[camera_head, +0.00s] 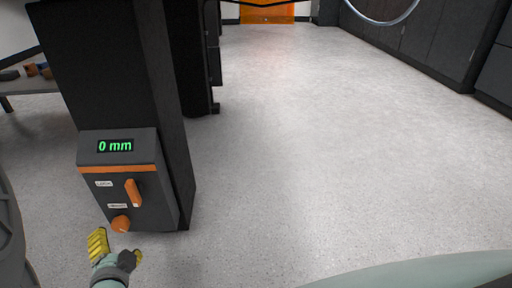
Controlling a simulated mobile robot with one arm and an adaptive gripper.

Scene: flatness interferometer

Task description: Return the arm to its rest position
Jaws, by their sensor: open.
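My gripper (117,252) is at the lower left of the head view, with yellow finger pads spread open. I see nothing between its fingers. It is just below the orange knob (121,224) of a dark control box (149,205) in the picture; whether it touches the knob I cannot tell. The box has a green display (115,146) reading "0 mm", an orange stripe and an upright orange lever (134,192). Most of my arm is out of view.
The box is on a thick dark column (110,65). A table (38,86) with small objects is at far left. Dark cabinets (430,40) line the right, with part of a metal ring (385,22) at the top. The grey floor (320,150) between is clear.

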